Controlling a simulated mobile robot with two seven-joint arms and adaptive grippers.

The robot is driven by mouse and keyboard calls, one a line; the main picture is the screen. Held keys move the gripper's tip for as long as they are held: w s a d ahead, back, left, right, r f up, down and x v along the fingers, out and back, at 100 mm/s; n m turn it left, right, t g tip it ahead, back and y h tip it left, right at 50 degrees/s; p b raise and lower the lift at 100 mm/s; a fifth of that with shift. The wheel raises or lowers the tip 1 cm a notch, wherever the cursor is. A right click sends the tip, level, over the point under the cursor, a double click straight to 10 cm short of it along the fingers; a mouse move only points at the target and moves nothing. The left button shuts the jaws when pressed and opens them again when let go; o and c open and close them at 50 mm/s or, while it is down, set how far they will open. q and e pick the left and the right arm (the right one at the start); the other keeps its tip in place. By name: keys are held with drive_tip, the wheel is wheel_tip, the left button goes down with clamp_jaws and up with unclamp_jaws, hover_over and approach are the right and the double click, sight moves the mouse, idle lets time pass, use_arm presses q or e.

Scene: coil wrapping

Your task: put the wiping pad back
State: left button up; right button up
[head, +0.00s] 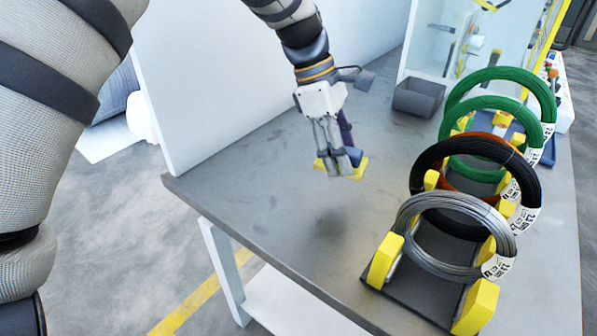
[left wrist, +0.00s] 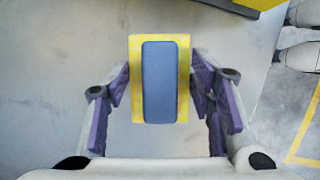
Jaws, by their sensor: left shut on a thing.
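The wiping pad (head: 359,168) is yellow, and its blue block shows in the left wrist view (left wrist: 160,82). My left gripper (head: 341,160) is shut on the pad, with one finger at each side of it. The gripper points down and holds the pad above the grey table; a soft shadow lies on the table below it. In the left wrist view my left gripper (left wrist: 160,85) has the pad upright in the picture between its purple-lined fingers. My right gripper is not in view.
A small dark grey open bin (head: 418,98) stands at the back of the grey table (head: 290,225). Several wire coils, grey (head: 408,222), black (head: 425,160) and green (head: 550,90) among them, stand in yellow-ended holders on the right. A white panel (head: 220,75) edges the table's left side. The table's middle is clear.

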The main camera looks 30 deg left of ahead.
use_arm(q)
drive_tip(key=w+a+r+n+t+y+b, duration=0.15)
drive_tip(key=w+r+n+t+y, duration=0.25)
drive_tip(key=w+n, duration=0.95)
drive_tip(key=n+p, duration=0.2)
hover_over(300, 168)
drive_tip(key=s, duration=0.2)
wheel_tip(300, 168, down, 9)
drive_tip(key=shift+w+f, duration=0.1)
drive_tip(key=shift+w, duration=0.05)
wheel_tip(300, 168, down, 3)
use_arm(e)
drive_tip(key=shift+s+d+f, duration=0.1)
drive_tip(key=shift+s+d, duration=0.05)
use_arm(q)
drive_tip(key=shift+f, duration=0.15)
drive_tip(key=o, duration=1.1)
